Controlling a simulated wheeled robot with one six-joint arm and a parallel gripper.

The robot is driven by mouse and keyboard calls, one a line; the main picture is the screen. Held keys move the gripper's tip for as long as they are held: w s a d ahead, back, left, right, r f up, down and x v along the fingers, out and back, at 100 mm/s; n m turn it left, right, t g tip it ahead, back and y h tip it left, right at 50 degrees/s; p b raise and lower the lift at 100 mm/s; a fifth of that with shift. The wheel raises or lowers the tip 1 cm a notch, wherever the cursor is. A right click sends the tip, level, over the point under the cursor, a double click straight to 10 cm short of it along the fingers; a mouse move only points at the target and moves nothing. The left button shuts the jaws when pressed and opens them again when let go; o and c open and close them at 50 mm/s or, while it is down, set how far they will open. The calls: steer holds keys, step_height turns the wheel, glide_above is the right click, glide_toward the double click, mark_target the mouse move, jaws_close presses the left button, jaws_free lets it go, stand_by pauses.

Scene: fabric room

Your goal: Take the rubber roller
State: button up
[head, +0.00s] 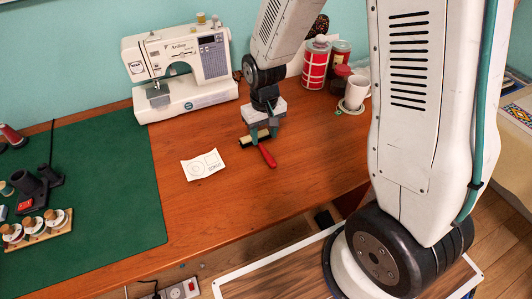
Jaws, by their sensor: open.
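The rubber roller lies on the wooden table (205,215), with its red handle (267,156) pointing towards the front edge. Its cream and dark roller head (249,141) shows partly beside my gripper. My gripper (264,134) points down at the roller, with its fingers open at the head end near the handle. The fingers hide part of the roller. I cannot tell whether they touch it.
A white sewing machine (180,65) stands behind to the left. A paper card (203,165) lies left of the roller. Red jars (316,62) and a white mug (357,92) stand at the back right. A green mat (110,190) with spools covers the left. Front table is clear.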

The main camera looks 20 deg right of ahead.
mark_target(265, 151)
steer(key=f, duration=0.7)
steer(key=shift+w+d+f, duration=0.1)
steer(key=shift+d+f, duration=0.1)
steer(key=shift+d, duration=0.05)
jaws_close()
